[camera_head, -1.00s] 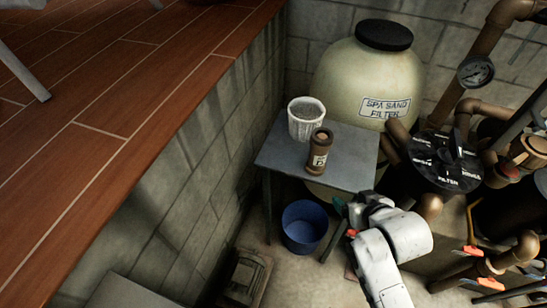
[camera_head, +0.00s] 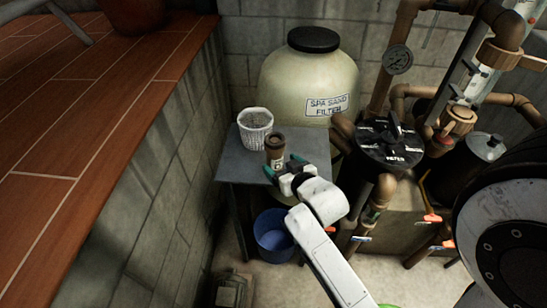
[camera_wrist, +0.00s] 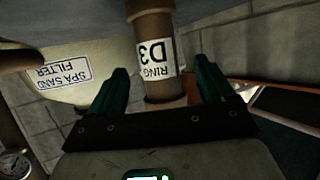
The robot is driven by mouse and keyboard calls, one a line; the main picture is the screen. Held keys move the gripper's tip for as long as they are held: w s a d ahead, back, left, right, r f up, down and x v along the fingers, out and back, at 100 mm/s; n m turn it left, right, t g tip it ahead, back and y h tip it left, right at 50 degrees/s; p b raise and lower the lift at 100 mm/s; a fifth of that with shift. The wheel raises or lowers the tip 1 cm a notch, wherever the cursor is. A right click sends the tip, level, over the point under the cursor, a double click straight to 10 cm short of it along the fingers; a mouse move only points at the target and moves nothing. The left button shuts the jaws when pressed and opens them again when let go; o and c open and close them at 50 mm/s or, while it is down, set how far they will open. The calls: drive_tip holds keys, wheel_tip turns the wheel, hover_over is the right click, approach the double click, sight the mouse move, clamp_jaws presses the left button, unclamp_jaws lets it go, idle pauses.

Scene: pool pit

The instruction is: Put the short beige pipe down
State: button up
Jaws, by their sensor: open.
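The short pipe looks brown, with a white label reading RING D3. It (camera_head: 275,148) stands upright on the grey table (camera_head: 232,168) beside a white basket. My gripper (camera_head: 283,166) is open at the front edge of the tabletop, close in front of the pipe. In the wrist view, which is upside down, the pipe (camera_wrist: 152,30) shows between the two green fingers of my gripper (camera_wrist: 164,72). I cannot tell whether the fingers reach around it. The fingers are apart from each other, and the pipe's foot is partly hidden by the gripper in the head view.
The white basket (camera_head: 255,128) stands left of the pipe. A blue bucket (camera_head: 274,236) is on the floor below the table. The spa sand filter (camera_head: 308,75) stands behind. Pipes and a black filter (camera_head: 388,147) crowd the right; a stone wall bounds the left.

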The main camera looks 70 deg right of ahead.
sight(279, 160)
drive_tip(key=shift+r+p+x, duration=0.2)
drive_tip(key=shift+p+x, duration=0.3)
drive_tip(key=shift+x, duration=2.2)
drive_tip(key=shift+d, duration=0.1)
drive_tip(key=c, duration=1.2)
drive_tip(key=shift+c, duration=0.8)
drive_tip(key=shift+r, duration=0.1)
drive_tip(key=shift+r, duration=0.1)
